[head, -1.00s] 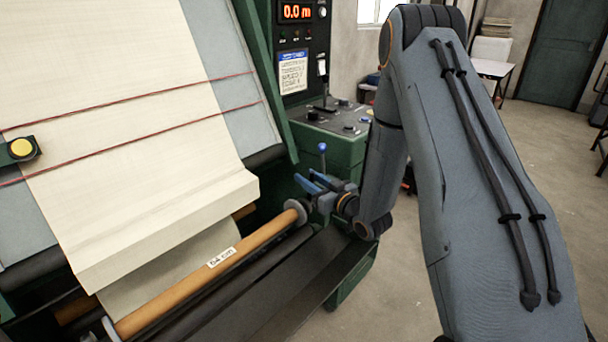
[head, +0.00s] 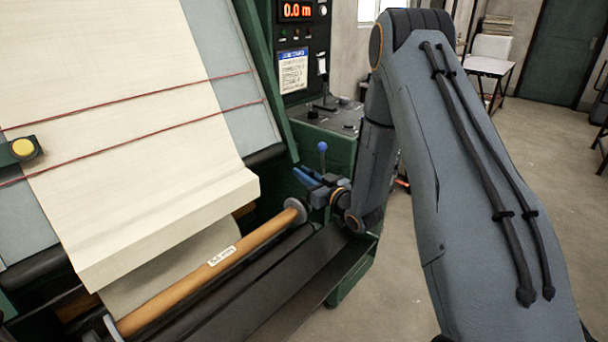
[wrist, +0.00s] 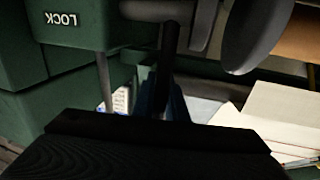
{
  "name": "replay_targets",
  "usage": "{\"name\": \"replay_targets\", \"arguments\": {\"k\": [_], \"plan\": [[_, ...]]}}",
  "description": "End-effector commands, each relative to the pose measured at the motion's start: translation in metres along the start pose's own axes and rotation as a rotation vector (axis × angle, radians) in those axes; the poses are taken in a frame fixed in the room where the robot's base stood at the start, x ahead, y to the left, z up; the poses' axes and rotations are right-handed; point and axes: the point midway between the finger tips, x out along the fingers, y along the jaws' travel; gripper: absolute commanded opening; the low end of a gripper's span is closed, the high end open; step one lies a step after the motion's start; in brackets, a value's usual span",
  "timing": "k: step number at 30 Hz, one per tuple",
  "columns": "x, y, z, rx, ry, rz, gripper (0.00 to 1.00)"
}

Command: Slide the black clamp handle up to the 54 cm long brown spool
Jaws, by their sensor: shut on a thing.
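The brown spool (head: 255,240) lies along the front of the green machine, with a white label (head: 222,256) on it. A grey round disc (head: 297,209) is at the spool's right end. My gripper (head: 308,178) is just beyond that end, with its blue fingers shut. In the wrist view the fingers are around the black clamp handle (wrist: 170,40), a narrow dark bar. In the head view the gripper hides most of the handle. The disc (wrist: 257,35) and the spool's end (wrist: 303,38) show at the wrist view's upper right.
Cream cloth (head: 150,130) hangs over the sloped board above the spool. A blue-knobbed lever (head: 322,147) stands close behind my gripper. A green control box (head: 330,135) is behind it, and a dark roller or ledge (head: 290,285) runs in front. Open floor lies to the right.

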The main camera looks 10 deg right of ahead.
Motion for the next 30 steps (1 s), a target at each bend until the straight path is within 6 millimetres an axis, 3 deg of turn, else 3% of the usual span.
{"name": "replay_targets", "arguments": {"k": [9, 18, 19, 22, 30], "plan": [[-0.009, -0.049, 0.001, 0.002, -0.001, -0.004, 0.0], [-0.01, -0.055, 0.001, 0.001, 0.0, -0.005, 0.0], [-0.01, -0.055, 0.001, 0.001, 0.0, -0.005, 0.16], [-0.01, -0.054, 0.001, 0.001, 0.0, -0.004, 0.31], [-0.011, -0.052, 0.001, 0.0, 0.0, 0.0, 0.31]]}}
